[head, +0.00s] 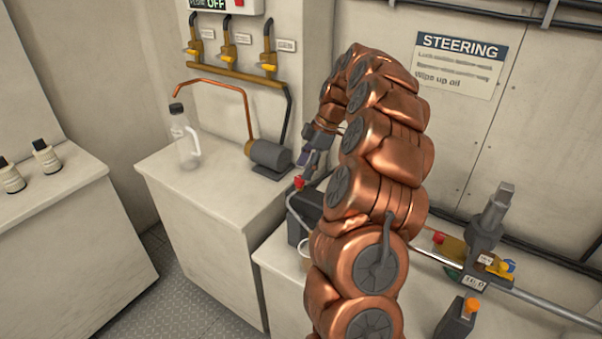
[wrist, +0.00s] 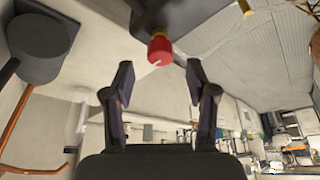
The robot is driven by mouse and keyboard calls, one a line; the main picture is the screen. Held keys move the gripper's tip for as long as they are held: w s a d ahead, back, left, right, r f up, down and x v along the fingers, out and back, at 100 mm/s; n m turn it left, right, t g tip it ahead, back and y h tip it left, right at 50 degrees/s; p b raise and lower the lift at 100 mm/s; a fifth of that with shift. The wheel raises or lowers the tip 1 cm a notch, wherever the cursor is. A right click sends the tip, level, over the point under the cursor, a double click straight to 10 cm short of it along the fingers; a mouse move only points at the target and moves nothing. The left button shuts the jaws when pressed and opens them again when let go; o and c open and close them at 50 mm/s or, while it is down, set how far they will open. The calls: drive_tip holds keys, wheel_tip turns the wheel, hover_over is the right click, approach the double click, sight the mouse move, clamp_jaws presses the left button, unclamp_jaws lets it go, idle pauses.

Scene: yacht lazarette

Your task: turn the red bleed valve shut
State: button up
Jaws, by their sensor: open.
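A red valve knob (head: 299,182) shows in the head view on a dark grey box, beside my gripper. In the wrist view a red knob (wrist: 159,50) with a pale mark and a brass collar sticks out from a dark body. My gripper (wrist: 158,78) is open and empty, with one finger on each side of the knob's line. The knob appears just beyond the fingertips, and I see no contact. In the head view my gripper (head: 312,160) is small and partly hidden by my arm. A second red knob (head: 438,237) sits on the brass part at the right.
A grey pump (head: 268,158) with copper pipe stands on the left cabinet, near a clear bottle (head: 184,140). A steel rod (head: 545,302) runs along the right bench. A dark orange-capped bottle (head: 456,318) stands in front of it. Yellow-handled valves (head: 229,50) line the wall.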

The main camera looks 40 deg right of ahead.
sight(300, 178)
drive_tip(key=shift+p+x, duration=0.45)
drive_tip(key=shift+x, duration=1.3)
drive_tip(key=shift+c, duration=0.4)
clamp_jaws()
